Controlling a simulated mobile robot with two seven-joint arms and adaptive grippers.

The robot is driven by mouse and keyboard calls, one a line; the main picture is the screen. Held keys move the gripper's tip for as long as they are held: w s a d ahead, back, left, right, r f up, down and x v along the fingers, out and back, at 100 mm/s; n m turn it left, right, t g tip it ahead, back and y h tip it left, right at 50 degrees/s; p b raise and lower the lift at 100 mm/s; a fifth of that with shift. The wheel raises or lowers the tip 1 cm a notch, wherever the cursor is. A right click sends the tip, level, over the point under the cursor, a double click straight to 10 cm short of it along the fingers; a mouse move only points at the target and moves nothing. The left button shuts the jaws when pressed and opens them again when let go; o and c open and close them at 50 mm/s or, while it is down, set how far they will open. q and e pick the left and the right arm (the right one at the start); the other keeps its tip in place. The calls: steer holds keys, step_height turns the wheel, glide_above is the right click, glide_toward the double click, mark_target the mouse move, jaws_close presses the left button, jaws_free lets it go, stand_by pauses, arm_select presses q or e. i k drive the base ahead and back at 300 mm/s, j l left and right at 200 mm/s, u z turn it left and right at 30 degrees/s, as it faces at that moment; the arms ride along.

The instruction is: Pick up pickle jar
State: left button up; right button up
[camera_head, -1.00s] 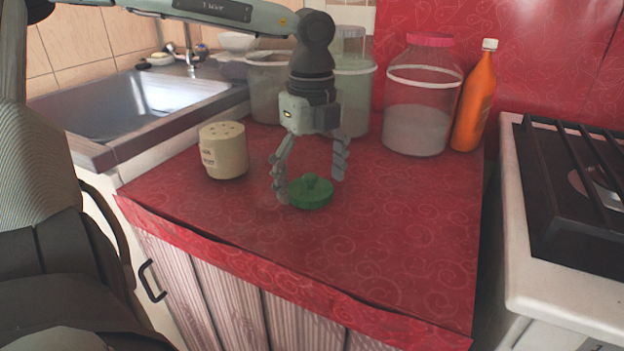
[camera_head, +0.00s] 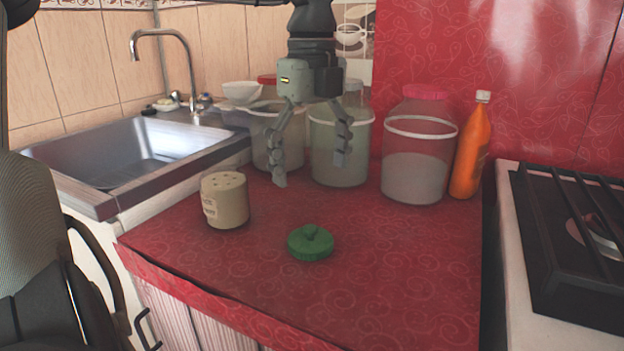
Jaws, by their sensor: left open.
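My left gripper (camera_head: 311,170) hangs fingers down over the red counter, open and empty. A green knobbed lid-like piece (camera_head: 311,244) lies on the counter below and in front of it, apart from the fingers. No jar shows a clear pickle label. Two clear, pale greenish jars, a left one (camera_head: 260,145) and a right one (camera_head: 325,158), stand behind the gripper, partly covered by its fingers. A larger jar with a pink lid (camera_head: 425,92) and pale contents (camera_head: 414,178) stands right of them. My right gripper is out of view.
A cream canister with a holed top (camera_head: 225,205) stands left of the green piece. An orange bottle (camera_head: 470,150) stands beside the pink-lidded jar. A sink (camera_head: 130,150) is at left, a stove (camera_head: 580,250) at right. The front right of the counter is clear.

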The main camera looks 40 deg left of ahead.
mark_target(224, 185)
steer(key=k+l, duration=1.15)
steer(key=l, duration=0.3)
